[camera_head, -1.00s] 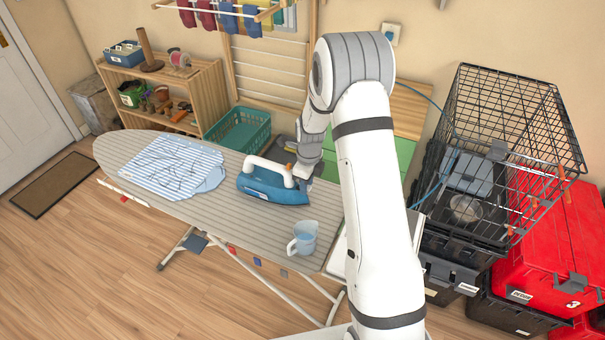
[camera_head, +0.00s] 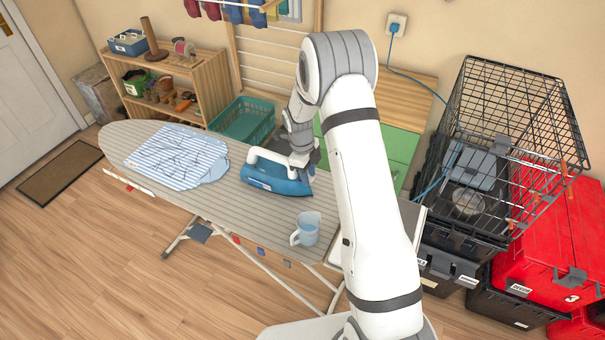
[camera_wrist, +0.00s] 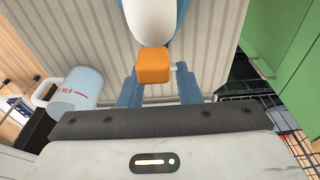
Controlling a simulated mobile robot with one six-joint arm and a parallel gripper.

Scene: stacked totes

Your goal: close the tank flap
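The blue iron (camera_head: 275,178) with a white handle rests on the striped ironing board (camera_head: 225,200). In the wrist view, the iron's white and blue end (camera_wrist: 152,18) shows at the top. The orange tank flap (camera_wrist: 153,66) sits just below it, and I cannot tell how far it is raised. My gripper (camera_wrist: 158,80) is open, one blue-grey finger on each side of the flap, with gaps visible. In the head view, my gripper (camera_head: 305,158) is at the iron's right end and hides the flap.
A striped shirt (camera_head: 178,155) lies at the left. A wire crate (camera_head: 515,130) and red totes (camera_head: 550,250) stand at the right.

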